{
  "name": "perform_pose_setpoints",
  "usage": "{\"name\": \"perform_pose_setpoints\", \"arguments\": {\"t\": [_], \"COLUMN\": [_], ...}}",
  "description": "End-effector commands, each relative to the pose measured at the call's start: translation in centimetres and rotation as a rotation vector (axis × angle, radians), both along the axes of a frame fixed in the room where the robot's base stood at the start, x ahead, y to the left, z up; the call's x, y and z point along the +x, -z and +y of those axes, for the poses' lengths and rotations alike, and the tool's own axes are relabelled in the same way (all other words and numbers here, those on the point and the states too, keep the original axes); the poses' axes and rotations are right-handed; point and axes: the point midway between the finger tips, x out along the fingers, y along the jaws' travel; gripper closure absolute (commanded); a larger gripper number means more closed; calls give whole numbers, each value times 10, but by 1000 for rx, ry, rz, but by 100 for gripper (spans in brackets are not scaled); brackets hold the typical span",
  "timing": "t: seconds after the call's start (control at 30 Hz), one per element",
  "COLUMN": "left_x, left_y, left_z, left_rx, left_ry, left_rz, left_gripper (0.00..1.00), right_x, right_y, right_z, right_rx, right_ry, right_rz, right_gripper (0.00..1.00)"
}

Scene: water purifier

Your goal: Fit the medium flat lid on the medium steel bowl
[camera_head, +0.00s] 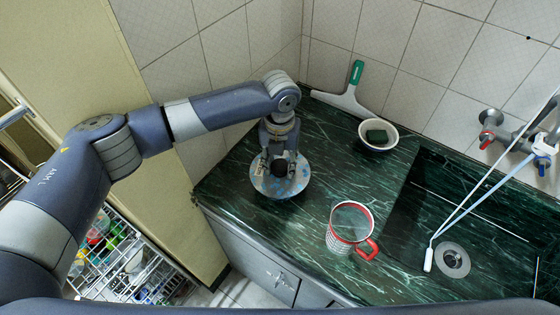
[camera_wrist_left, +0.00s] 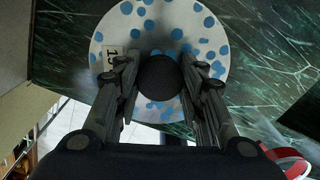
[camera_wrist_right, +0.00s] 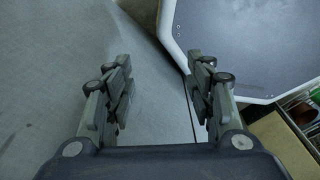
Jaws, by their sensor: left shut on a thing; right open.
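The flat lid (camera_head: 266,189) is a white disc with blue dots and a black knob, above the left part of the green marble counter. It also shows in the left wrist view (camera_wrist_left: 205,45), with a small number label near its left edge. My left gripper (camera_head: 279,166) points down, its fingers shut on the two sides of the black knob (camera_wrist_left: 160,78). I see no steel bowl; I cannot tell whether one is hidden under the lid. My right gripper (camera_wrist_right: 160,75) shows only in its own wrist view, open and empty.
A red-and-white mug (camera_head: 340,243) stands right of the lid. A bowl (camera_head: 364,142) with a green sponge and a squeegee (camera_head: 347,101) are at the back wall. The sink (camera_head: 480,210) is at right. A dish rack (camera_head: 125,255) is below left.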

Motion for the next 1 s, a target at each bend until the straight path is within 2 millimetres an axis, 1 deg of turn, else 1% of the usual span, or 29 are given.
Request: {"name": "perform_pose_setpoints", "arguments": {"t": [0.03, 0.07, 0.1, 0.13, 0.63, 0.73, 0.87, 0.93, 1.0], "left_x": [0, 0, 0, 0, 0, 0, 0, 0, 0], "left_y": [0, 0, 0, 0, 0, -3, -16, -28, -41], "left_z": [0, 0, 0, 0, 0, 0, 0, 0, 0], "left_rx": [0, 0, 0, 0, 0, 0, 1, 1, 0], "left_ry": [0, 0, 0, 0, 0, 0, 0, 0, 0], "left_rz": [0, 0, 0, 0, 0, 0, -2, -2, 0], "left_gripper": [61, 54, 45, 40, 40, 40, 40, 40, 40], "right_x": [0, 0, 0, 0, 2, 2, 1, 1, 1], "right_y": [0, 0, 0, 0, 0, -2, -9, -15, -28], "right_z": [-1, -1, -1, -2, -1, -1, 0, 0, 0], "right_rx": [-1, -1, -2, -2, -1, 0, -1, 0, 0], "right_ry": [0, 0, 0, 0, 1, 1, 1, 1, 1], "right_rz": [0, 0, 0, 0, -2, -2, -1, -1, -1], "right_gripper": [50, 50, 50, 50, 50, 50, 50, 50, 50]}}
